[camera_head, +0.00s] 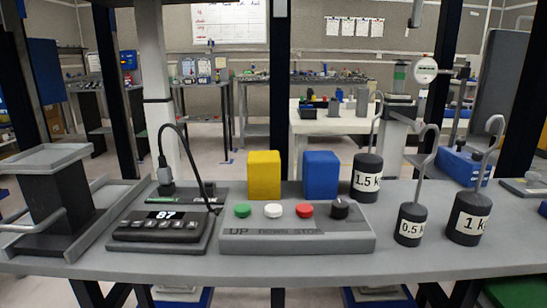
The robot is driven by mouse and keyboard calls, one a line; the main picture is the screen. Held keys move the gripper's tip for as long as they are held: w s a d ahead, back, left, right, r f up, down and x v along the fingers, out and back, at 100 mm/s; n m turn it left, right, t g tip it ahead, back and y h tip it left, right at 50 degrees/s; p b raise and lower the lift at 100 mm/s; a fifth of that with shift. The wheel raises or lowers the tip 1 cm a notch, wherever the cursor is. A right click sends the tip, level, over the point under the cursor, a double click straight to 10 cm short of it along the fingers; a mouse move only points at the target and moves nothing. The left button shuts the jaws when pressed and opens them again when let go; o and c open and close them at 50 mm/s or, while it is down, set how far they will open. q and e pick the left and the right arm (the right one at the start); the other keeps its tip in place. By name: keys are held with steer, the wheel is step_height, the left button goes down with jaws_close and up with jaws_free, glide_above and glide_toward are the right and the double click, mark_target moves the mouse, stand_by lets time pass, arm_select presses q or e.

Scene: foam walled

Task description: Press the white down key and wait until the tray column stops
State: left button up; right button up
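The grey control box (297,236) stands on the middle of the bench with its top facing me. Its white down key (273,210) sits between the green key (243,210) and the red key (304,210). The lettering on the front reads UP, DOWN, STOP. A black knob (340,207) is at the right of the row. The tray column (75,195) is at the left end, black with a grey tray (52,157) on top. Nothing rests on the tray. Neither gripper shows in this view, and nothing touches the white key.
A black unit with a lit display (165,215) reading 87 stands left of the control box. Yellow (264,175) and blue (321,175) blocks stand behind it. Hooked weights marked 1.5 kg (367,178), 0.5 kg (411,224) and 1 kg (469,219) stand to the right.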

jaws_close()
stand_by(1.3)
